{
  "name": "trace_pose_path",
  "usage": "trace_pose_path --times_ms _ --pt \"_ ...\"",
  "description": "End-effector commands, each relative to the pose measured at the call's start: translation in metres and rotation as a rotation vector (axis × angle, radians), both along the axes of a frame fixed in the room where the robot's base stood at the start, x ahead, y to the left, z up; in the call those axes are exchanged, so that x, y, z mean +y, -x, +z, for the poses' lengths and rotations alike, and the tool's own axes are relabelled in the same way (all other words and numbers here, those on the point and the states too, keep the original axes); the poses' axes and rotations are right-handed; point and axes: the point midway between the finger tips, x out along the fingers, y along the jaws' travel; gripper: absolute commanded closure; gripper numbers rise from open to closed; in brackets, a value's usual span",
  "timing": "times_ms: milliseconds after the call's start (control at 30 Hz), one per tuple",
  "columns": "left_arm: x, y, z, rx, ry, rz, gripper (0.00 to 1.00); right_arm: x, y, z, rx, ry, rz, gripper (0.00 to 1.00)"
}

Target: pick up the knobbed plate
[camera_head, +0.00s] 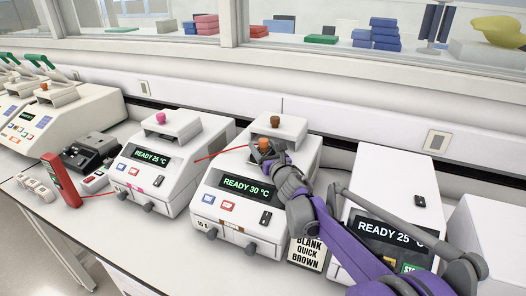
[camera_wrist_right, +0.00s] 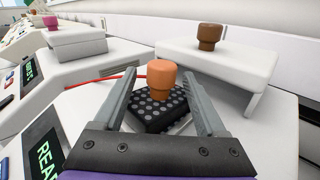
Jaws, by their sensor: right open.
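The knobbed plate is a black plate (camera_wrist_right: 152,119) with light round dots and an orange knob (camera_wrist_right: 162,82) standing on it. It sits on the thermal cycler reading READY 30 °C (camera_head: 240,195); in the head view the orange knob (camera_head: 265,144) shows, with the plate mostly hidden by my gripper. My right gripper (camera_wrist_right: 163,76) is open, its two fingers on either side of the knob with a gap to each. In the head view my right gripper (camera_head: 264,154) is over the front of that cycler's raised lid. My left gripper is not in view.
A white lid (camera_wrist_right: 225,67) with a brown knob (camera_wrist_right: 209,37) stands behind the plate. A red cable (camera_wrist_right: 100,80) runs beside it. Another cycler (camera_head: 150,180) with a pink knob is to the left, one (camera_head: 385,190) to the right. A wall with a window ledge closes the back.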

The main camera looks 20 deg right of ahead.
Motion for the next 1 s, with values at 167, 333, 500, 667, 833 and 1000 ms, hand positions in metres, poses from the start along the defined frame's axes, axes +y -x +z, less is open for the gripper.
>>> trace_pose_path --times_ms 167,333,500,667,833,1000 --pt "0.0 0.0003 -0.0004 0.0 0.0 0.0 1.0 -0.0001 -0.001 -0.0007 0.0 0.0 0.0 0.26" --pt "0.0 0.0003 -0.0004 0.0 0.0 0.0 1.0 -0.0002 -0.0008 -0.0006 0.0 -0.001 0.0 0.46" --pt "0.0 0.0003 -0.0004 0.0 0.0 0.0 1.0 -0.0003 -0.0007 -0.0005 0.0 -0.001 -0.001 0.77" --pt "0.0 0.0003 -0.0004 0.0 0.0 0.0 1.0 -0.0003 -0.0006 -0.0005 0.0 -0.001 -0.001 1.0" --pt "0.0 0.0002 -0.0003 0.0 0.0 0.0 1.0 -0.0002 -0.0006 -0.0002 0.0 -0.001 0.0 1.0" --pt "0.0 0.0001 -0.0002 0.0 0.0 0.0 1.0 -0.0002 -0.0006 0.0008 0.0 -0.001 0.0 1.0"
